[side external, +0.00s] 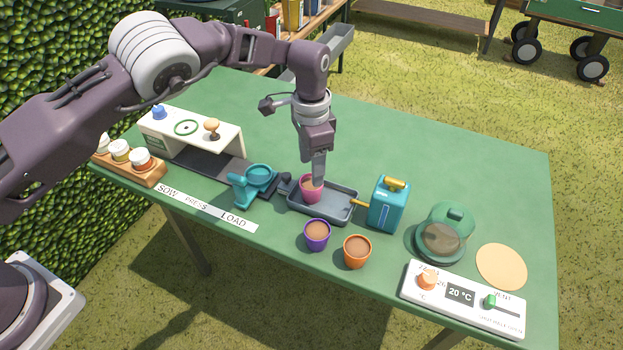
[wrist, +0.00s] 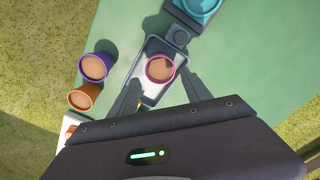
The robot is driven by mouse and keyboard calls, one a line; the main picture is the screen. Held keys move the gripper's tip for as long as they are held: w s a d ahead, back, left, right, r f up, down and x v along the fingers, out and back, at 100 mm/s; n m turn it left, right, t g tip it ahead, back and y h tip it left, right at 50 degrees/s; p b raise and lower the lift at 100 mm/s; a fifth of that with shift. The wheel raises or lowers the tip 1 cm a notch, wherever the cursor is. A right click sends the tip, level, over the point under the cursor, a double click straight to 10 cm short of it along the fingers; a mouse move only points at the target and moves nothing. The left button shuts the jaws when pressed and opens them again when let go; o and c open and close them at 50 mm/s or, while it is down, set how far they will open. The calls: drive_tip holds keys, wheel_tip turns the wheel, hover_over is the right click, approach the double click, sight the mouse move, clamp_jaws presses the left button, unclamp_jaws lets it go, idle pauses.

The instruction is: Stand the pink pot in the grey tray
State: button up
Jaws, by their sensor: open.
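The pink pot (side external: 311,188), filled with brown soil, stands upright in the grey tray (side external: 341,208), toward the tray's left end in the side view. The wrist view also shows the pink pot (wrist: 161,70) inside the rim of the tray (wrist: 149,100). My gripper (side external: 318,178) is right above and at the pot, pointing down. In the wrist view the two fingers of my gripper (wrist: 160,90) are spread apart, one on each side of the pot, with the pot near their tips. In the side view the near finger partly covers the pot.
A purple pot (side external: 317,235) and an orange pot (side external: 357,252) stand in front of the tray. The table (side external: 450,170) behind is clear.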

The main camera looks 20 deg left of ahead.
wheel_tip(320, 180, up, 6)
drive_tip(key=shift+f, duration=0.1)
drive_tip(key=s+a+r+n+t+h, duration=0.1)
drive_tip(key=s+a+r+n, duration=0.1)
drive_tip(key=s+a+r, duration=0.35)
drive_tip(key=s+a+r+n+t, duration=0.1)
drive_tip(key=s+a+r+n, duration=0.15)
drive_tip(key=r, duration=0.65)
drive_tip(key=s+a+r+n+h, duration=0.1)
drive_tip(key=s+a+r, duration=0.3)
drive_tip(key=r, duration=0.3)
drive_tip(key=s+a+n+t+y, duration=0.1)
drive_tip(key=s+a, duration=0.2)
drive_tip(key=s, duration=0.8)
drive_tip(key=s+a+f+n+t+y, duration=0.1)
drive_tip(key=s+a+n+t, duration=0.1)
drive_tip(key=s, duration=1)
drive_tip(key=shift+s+a+f+t, duration=0.2)
drive_tip(key=shift+a+f+t, duration=0.1)
drive_tip(key=shift+a, duration=0.45)
drive_tip(key=shift+n, duration=0.25)
